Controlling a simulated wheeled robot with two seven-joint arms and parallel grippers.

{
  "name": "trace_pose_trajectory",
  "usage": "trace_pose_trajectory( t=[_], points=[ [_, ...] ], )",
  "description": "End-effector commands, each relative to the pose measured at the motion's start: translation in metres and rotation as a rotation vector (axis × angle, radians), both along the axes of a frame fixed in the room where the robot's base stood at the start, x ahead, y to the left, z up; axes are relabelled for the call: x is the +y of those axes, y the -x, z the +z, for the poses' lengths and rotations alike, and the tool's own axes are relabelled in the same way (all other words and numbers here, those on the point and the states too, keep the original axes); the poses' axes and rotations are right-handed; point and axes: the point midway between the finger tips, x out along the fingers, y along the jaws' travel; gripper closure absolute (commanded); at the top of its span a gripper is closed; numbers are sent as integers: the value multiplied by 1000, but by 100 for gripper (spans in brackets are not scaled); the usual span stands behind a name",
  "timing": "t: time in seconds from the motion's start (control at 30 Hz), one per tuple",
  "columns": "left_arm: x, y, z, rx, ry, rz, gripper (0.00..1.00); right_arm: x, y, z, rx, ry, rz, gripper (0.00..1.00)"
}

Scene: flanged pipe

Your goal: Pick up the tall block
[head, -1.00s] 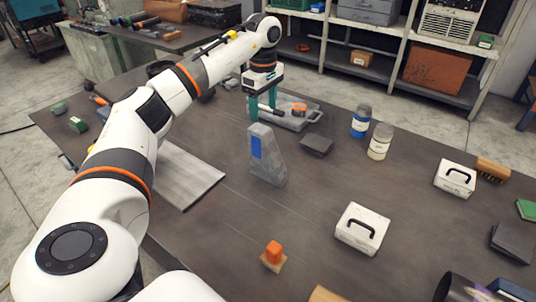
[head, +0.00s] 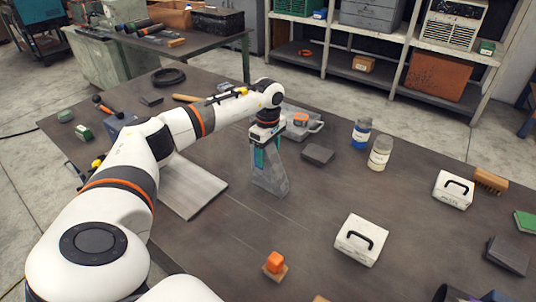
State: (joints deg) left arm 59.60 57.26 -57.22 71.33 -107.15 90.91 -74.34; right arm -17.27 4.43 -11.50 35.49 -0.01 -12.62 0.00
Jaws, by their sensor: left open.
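The tall block (head: 271,182) is a grey wedge-shaped piece with a blue patch, standing upright on the dark table. My left gripper (head: 266,158) points down at the top of the block, its green fingers on either side of the upper part. The fingers are open; whether they touch the block cannot be told. The gripper hides the block's top. My right gripper is not in view.
A grey tray (head: 304,133) with an orange item is behind the block. A dark flat block (head: 318,154) lies to its right, with a blue jar (head: 362,133) and a pale jar (head: 380,153) beyond.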

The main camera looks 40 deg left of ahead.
Motion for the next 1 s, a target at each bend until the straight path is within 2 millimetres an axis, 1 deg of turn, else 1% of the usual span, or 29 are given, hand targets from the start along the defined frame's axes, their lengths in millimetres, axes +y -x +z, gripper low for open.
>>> trace_pose_trajectory(
  t=[0.07, 0.1, 0.37, 0.4, 0.47, 0.5, 0.87, 1.0],
  points=[
    [0, 0, 0, 0, 0, 0, 35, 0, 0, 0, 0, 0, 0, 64],
    [0, 0, 0, 0, 0, 0, 38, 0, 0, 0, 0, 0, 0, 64],
    [0, 0, 0, 0, 0, 0, 80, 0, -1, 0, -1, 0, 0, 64],
    [0, 0, 0, 0, 0, 0, 87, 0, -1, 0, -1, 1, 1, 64],
    [0, 0, 0, 0, 0, 0, 97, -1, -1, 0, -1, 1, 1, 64],
    [0, 0, 0, 0, 0, 0, 100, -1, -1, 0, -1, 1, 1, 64],
    [0, -1, 3, -5, 0, 1, 100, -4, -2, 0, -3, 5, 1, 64],
    [0, -2, 9, -7, 1, 1, 100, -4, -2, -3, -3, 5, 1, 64]
  ],
)
